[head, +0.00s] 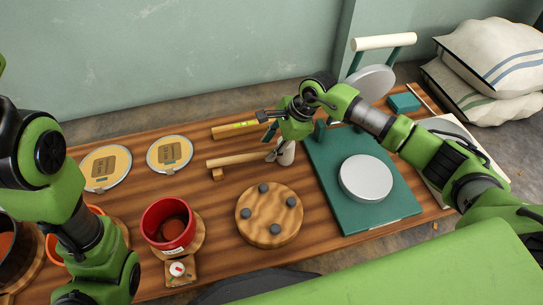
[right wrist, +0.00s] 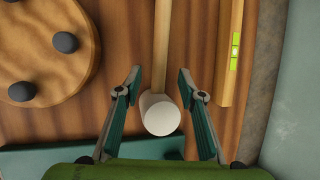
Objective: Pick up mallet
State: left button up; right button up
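The mallet lies on the wooden bench, with a wooden handle (head: 240,160) pointing left and a pale cylindrical head (head: 287,153) partly covered by my right gripper (head: 270,137). In the right wrist view its white head (right wrist: 161,115) sits between the spread fingers of my right gripper (right wrist: 160,75), and the handle (right wrist: 161,40) runs up past the fingertips. The right gripper is open and above the mallet; I see no contact. My left arm shows at the left of the head view, but its fingers are not visible.
A level (head: 235,130) lies just behind the mallet. A round wooden disc with dark pegs (head: 268,228) is in front. A green board scale (head: 330,160) stands right. Sacks (head: 490,60) lie back right.

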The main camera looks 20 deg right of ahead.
aim_at(266, 152)
jog(key=b+x, duration=0.2)
jog(key=x, duration=0.2)
jog(key=shift+d+f+b, duration=0.15)
jog(key=shift+b, duration=0.15)
grip_shut()
